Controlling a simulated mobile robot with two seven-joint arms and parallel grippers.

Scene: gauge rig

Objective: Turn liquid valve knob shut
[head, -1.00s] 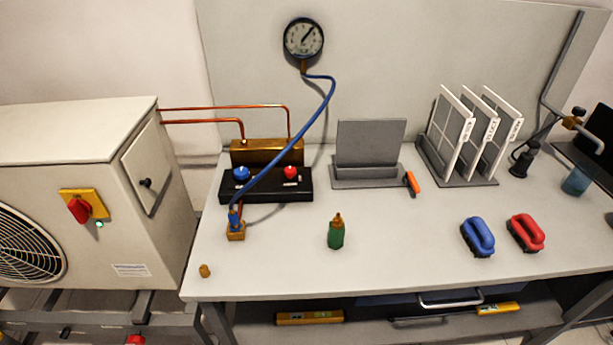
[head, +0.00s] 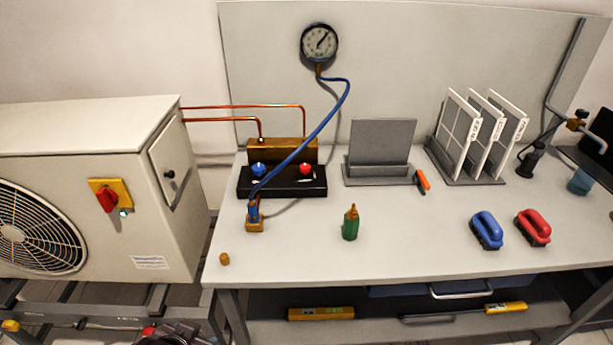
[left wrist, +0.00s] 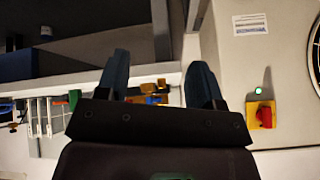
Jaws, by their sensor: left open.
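A blue knob (head: 258,170) and a red knob (head: 305,169) sit on a black block (head: 284,188) in front of a brass manifold (head: 284,150); I cannot tell which one is the liquid valve. A blue hose (head: 318,130) runs from the gauge (head: 319,43) across the block, between the knobs, to a brass fitting (head: 254,224) on the table. My left gripper (left wrist: 160,78) shows in the left wrist view, fingers apart with nothing held between them. It is well away from the knobs. My right gripper is not in view.
A green bottle (head: 351,223), a small brass cap (head: 224,259), an orange-handled tool (head: 423,181) and two brushes stand on the table. The front middle is mostly clear.

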